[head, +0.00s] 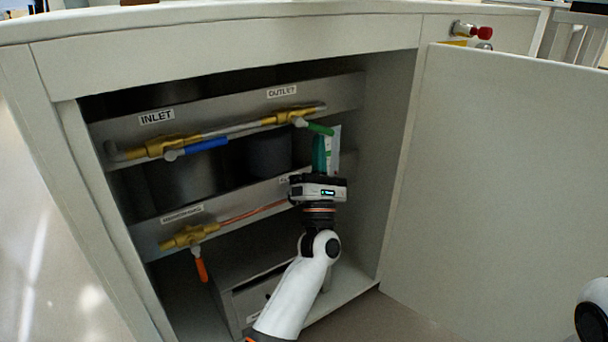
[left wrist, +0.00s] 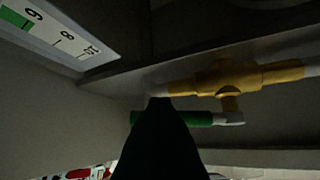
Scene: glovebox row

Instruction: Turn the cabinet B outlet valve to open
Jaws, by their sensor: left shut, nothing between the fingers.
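The outlet valve (head: 290,117) is brass, on the upper rail under the OUTLET label in the open cabinet. Its green handle (head: 320,129) points right and slightly down in the head view, at an angle to the pipe. In the left wrist view the brass body (left wrist: 228,78) is at the right, and the green handle (left wrist: 197,119) runs left from its stem. My left gripper (head: 318,181) is inside the cabinet below the handle, shut and empty. Its dark fingers (left wrist: 158,108) overlap the handle in the wrist view; I cannot tell whether they touch. My right gripper is out of view.
The inlet valve with a blue handle (head: 206,144) is left on the same rail. A lower valve has an orange handle (head: 201,270). A white scale (left wrist: 55,32) is close by. The open cabinet door (head: 500,190) stands to the right.

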